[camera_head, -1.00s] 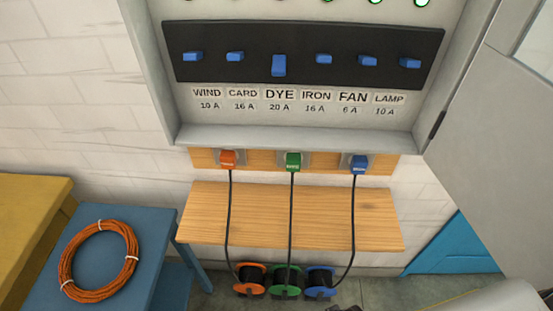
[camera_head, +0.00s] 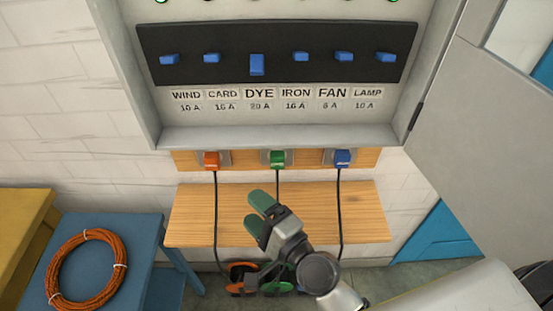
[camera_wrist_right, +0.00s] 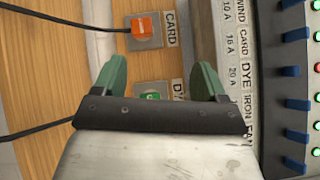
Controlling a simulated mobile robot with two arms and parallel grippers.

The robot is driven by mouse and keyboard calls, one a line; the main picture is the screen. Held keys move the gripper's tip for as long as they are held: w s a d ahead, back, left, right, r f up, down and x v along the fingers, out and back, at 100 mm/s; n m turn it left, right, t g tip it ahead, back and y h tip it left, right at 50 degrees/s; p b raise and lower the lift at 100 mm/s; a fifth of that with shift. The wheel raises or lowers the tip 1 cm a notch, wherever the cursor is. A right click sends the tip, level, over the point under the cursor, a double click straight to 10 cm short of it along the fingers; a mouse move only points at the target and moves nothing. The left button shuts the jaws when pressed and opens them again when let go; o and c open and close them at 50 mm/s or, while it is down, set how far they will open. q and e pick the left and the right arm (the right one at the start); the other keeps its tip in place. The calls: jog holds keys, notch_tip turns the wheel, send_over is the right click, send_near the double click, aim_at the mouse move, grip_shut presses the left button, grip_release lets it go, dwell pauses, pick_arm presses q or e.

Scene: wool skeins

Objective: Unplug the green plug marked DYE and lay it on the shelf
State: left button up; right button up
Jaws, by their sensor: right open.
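The green plug (camera_head: 277,159) sits in the middle socket of the wooden strip under the breaker box, its black cord hanging down. In the right wrist view the green plug (camera_wrist_right: 151,97) is partly hidden behind my gripper's body, beside a partly covered label starting "DY". The wooden shelf (camera_head: 195,213) is below the strip, bare apart from the cords passing in front. My right gripper (camera_head: 255,212) is open and empty, in front of the shelf and below the green plug. Its green fingers (camera_wrist_right: 161,70) are apart in the wrist view. My left gripper is not in view.
An orange plug (camera_head: 211,160) and a blue plug (camera_head: 342,158) flank the green one. The breaker box (camera_head: 280,135) overhangs the strip, its door (camera_head: 480,130) open at right. A blue stool (camera_head: 138,240) with an orange coil (camera_head: 85,270) stands at left.

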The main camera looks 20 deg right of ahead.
jog(key=w+d+r+m+t+h, duration=0.3)
jog(key=m+h, duration=0.4)
jog(key=m, duration=0.6)
jog(key=m+g+h, duration=0.2)
jog(key=m+h, duration=0.5)
jog(key=m, duration=0.5)
send_near(277, 165)
jog(key=w, duration=0.1)
jog(key=shift+w+d+r+n, duration=0.1)
jog(key=shift+d+r+n, duration=0.05)
jog(key=shift+d+n, duration=0.15)
jog(key=shift+w, duration=0.1)
jog(key=shift+p+x, duration=0.35)
jog(key=shift+x, duration=4.05)
grip_shut()
jog(key=shift+v, duration=3)
